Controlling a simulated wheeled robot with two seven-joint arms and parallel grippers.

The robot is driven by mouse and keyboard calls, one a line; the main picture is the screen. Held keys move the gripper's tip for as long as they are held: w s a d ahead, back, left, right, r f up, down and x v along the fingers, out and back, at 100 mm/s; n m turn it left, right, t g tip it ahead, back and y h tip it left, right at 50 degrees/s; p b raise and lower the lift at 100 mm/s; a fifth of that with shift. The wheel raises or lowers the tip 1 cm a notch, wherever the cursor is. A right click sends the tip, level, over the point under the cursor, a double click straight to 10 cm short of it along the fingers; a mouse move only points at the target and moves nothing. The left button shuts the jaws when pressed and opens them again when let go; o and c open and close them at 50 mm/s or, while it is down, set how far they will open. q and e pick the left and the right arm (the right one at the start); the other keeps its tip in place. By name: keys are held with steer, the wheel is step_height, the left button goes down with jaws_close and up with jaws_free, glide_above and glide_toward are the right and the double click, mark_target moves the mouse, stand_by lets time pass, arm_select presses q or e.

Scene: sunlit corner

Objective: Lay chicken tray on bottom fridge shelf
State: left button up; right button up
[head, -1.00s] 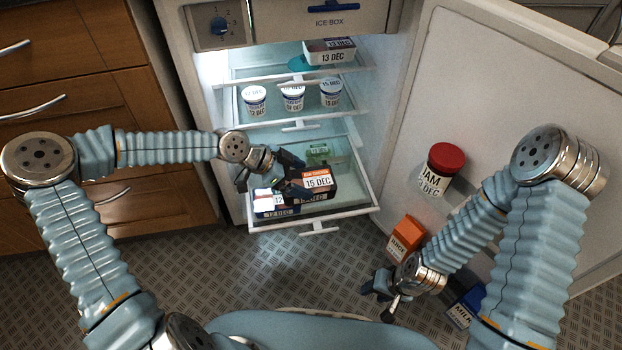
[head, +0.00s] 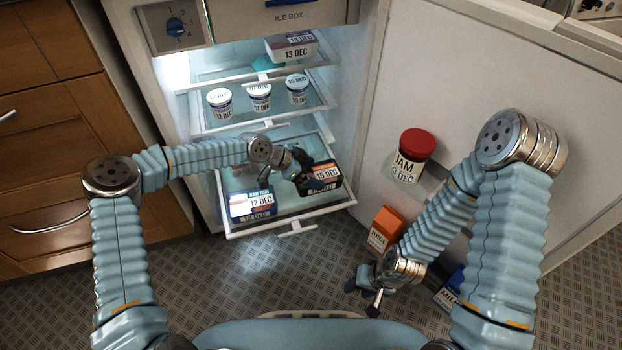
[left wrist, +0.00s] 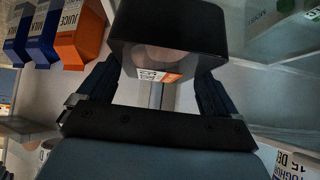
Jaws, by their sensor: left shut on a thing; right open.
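The chicken tray (head: 324,179) is black with an orange and white label reading 15 DEC. It is at the right of the bottom fridge shelf (head: 290,222); whether it touches the glass is unclear. My left gripper (head: 303,170) is shut on it from the left side. In the left wrist view the black tray (left wrist: 170,30) sits between the two fingers. A fish tray (head: 252,204) labelled 12 DEC stands left of it on the same shelf, with a gap between them. My right gripper (head: 368,288) is open and empty, low before the open door.
Three white pots, one of them a left pot (head: 220,103), stand on the shelf above. A 13 DEC pack (head: 292,48) is on the top shelf. The open door (head: 450,90) holds a jam jar (head: 412,158), orange juice carton (head: 385,228) and blue milk carton (head: 450,290).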

arm_select(q)
step_height(320, 180, down, 3)
steer(key=shift+f, duration=0.1)
steer(key=o, duration=1)
steer(key=p+v, duration=0.1)
steer(key=v, duration=1.1)
